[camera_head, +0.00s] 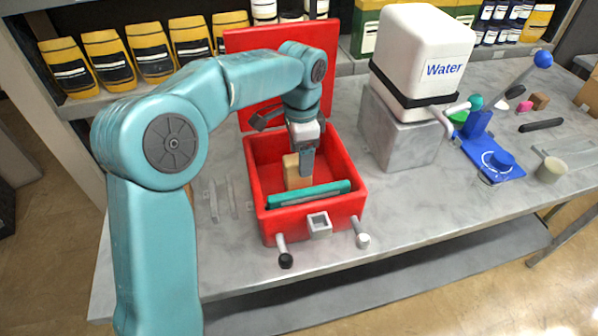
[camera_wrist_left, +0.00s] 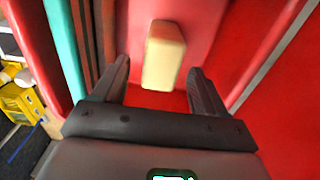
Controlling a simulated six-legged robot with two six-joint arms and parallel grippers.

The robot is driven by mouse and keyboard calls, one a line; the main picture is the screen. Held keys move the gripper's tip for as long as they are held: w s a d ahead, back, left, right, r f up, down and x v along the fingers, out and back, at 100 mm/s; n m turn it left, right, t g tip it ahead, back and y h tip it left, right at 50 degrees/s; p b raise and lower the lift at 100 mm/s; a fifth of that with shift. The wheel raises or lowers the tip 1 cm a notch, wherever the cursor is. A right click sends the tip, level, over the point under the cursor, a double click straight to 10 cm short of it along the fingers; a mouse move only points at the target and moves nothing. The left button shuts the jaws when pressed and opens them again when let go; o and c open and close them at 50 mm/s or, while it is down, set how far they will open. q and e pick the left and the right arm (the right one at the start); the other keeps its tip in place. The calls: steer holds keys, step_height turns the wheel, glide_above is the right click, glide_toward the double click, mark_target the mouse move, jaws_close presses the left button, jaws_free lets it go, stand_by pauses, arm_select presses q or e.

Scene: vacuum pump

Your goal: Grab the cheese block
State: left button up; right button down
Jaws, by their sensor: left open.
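The cheese block (camera_head: 291,172) is a pale yellow block inside the red box (camera_head: 351,203). In the head view it is partly hidden behind my left gripper (camera_head: 306,158), which reaches down into the box. In the left wrist view the cheese block (camera_wrist_left: 163,55) lies ahead of the left gripper (camera_wrist_left: 160,85), between the lines of its two fingers. The fingers are spread with a gap between them and appear not to touch the block. My right gripper does not show.
A teal object (camera_head: 308,194) lies along the box's front wall. The red lid (camera_head: 262,92) stands open behind. A white water container (camera_head: 421,55) on a grey block stands to the right. A blue device (camera_head: 492,160) is farther right. The table's front left is mostly clear.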

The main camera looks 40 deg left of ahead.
mark_target(292, 181)
arm_select(q)
steer(key=shift+s+a+f, duration=0.15)
steer(key=shift+s+f, duration=0.2)
steer(key=shift+f, duration=0.3)
steer(key=shift+s+a+f, duration=0.1)
steer(key=shift+s+f, duration=0.2)
steer(key=shift+f, duration=0.3)
steer(key=shift+w+f, duration=0.3)
steer(key=shift+f, duration=0.25)
steer(key=shift+w+f, duration=0.25)
steer(key=shift+f, duration=0.25)
steer(key=shift+s+r, duration=0.15)
steer(key=shift+s, duration=0.05)
steer(key=shift+s+r, duration=0.1)
steer(key=shift+s, duration=0.1)
steer(key=shift+c, duration=1.3)
steer(key=shift+w, duration=0.25)
steer(key=c, duration=1)
steer(key=shift+s, duration=0.1)
